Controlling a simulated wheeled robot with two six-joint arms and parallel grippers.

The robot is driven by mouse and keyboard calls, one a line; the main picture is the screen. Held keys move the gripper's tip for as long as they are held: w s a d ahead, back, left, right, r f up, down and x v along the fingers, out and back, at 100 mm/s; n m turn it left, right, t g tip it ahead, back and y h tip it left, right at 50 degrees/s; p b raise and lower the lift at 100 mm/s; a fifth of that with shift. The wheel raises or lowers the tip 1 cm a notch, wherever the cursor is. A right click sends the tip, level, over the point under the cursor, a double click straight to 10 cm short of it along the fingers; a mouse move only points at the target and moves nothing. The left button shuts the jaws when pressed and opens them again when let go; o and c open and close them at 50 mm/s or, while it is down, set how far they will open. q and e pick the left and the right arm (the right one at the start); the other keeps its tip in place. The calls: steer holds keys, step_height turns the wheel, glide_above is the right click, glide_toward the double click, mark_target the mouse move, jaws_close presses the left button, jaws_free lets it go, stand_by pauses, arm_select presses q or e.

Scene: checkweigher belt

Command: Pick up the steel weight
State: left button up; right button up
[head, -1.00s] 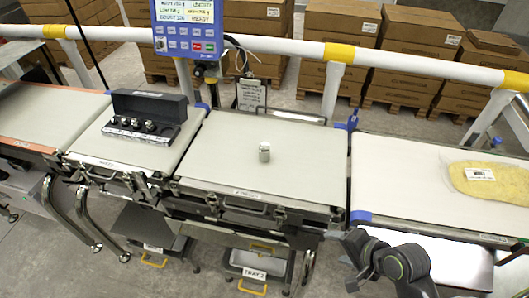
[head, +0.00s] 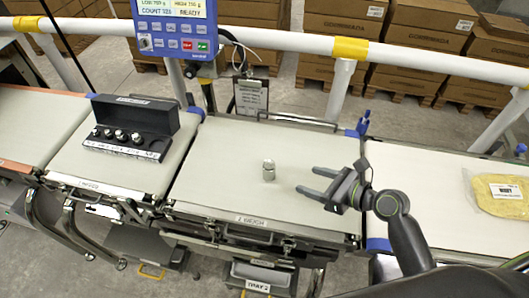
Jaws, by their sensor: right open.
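The steel weight (head: 268,170), a small shiny knobbed cylinder, stands upright on the middle weighing belt (head: 225,165). My right gripper (head: 306,182) reaches in from the right, over the right part of that belt. Its two dark fingers are apart and point left toward the weight. There is a gap between the fingertips and the weight, and nothing is between the fingers. My left gripper is not in view.
An open black case (head: 135,122) with several smaller weights stands on the belt to the left. A yellow bag (head: 500,193) lies on the right belt. A blue control panel (head: 178,28) and a white rail (head: 290,41) stand behind the belts.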

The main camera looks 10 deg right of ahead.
mark_target(264, 167)
steer(key=shift+w+a, duration=0.1)
steer(key=shift+w, duration=0.35)
steer(key=shift+a, duration=0.2)
steer(key=shift+w+a+f, duration=0.15)
steer(key=shift+w+a, duration=0.15)
steer(key=shift+a, duration=0.2)
steer(key=shift+w+a+f, duration=0.15)
steer(key=shift+w+a, duration=0.1)
steer(key=shift+a, duration=0.2)
steer(key=x, duration=0.4)
steer(key=shift+p, duration=0.4)
steer(key=x, duration=0.4)
steer(key=shift+w+a+f, duration=0.1)
steer(key=shift+w+f, duration=0.15)
steer(key=x, duration=0.4)
steer(key=shift+f+p, duration=0.3)
steer(key=shift+f, duration=0.05)
steer(key=shift+w+a+f, duration=0.2)
steer(key=shift+w+a, duration=0.1)
steer(key=shift+w, duration=0.05)
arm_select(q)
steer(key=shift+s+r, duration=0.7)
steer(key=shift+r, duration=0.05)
arm_select(e)
steer(key=shift+c, duration=0.3)
